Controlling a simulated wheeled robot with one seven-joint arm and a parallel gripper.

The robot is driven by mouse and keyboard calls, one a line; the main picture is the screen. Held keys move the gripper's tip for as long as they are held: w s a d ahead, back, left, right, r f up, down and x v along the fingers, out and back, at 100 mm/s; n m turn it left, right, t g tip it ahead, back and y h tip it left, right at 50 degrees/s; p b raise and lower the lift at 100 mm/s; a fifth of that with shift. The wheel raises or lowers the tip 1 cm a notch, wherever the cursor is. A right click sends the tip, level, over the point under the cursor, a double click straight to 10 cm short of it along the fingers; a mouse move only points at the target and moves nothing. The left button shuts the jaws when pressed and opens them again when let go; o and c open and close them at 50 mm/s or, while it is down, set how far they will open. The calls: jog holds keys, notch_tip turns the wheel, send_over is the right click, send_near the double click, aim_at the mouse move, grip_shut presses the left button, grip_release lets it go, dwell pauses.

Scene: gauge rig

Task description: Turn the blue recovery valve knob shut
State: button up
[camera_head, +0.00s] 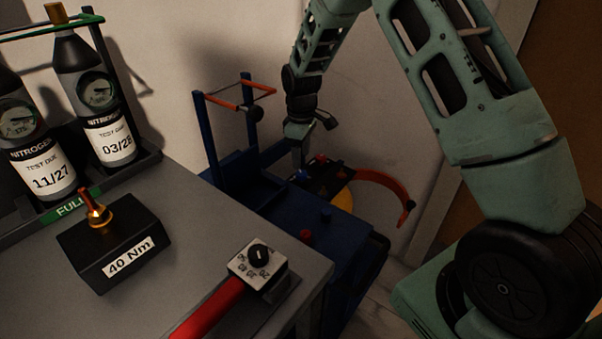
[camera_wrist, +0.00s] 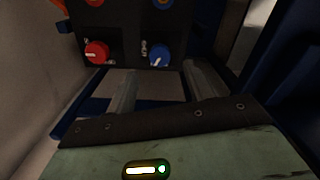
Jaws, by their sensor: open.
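The blue valve knob (camera_wrist: 160,54) sits at the lower right of a black panel (camera_wrist: 128,30) in the wrist view, with a white pointer line and small white lettering beside it. In the head view the blue knob (camera_head: 302,174) is a small spot below my gripper. My gripper (camera_wrist: 160,72) is open, its two fingers pointing toward the panel on either side of the blue knob's line. The knob appears just beyond the fingertips; I cannot tell whether they touch it. In the head view my gripper (camera_head: 300,155) is above the panel, with its fingertips partly hidden.
A red knob (camera_wrist: 96,52) sits left of the blue one. A blue cart (camera_head: 290,222) with an orange-handled frame carries the panel. The grey bench (camera_head: 205,260) holds nitrogen bottles (camera_head: 92,100), a black 40 Nm block (camera_head: 113,245) and a red-handled tool (camera_head: 215,305).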

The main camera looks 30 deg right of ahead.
aim_at(301, 172)
notch_tip(301, 172, down, 6)
jog(key=shift+r+b, duration=0.15)
jog(key=shift+b, duration=0.35)
jog(key=c, duration=1)
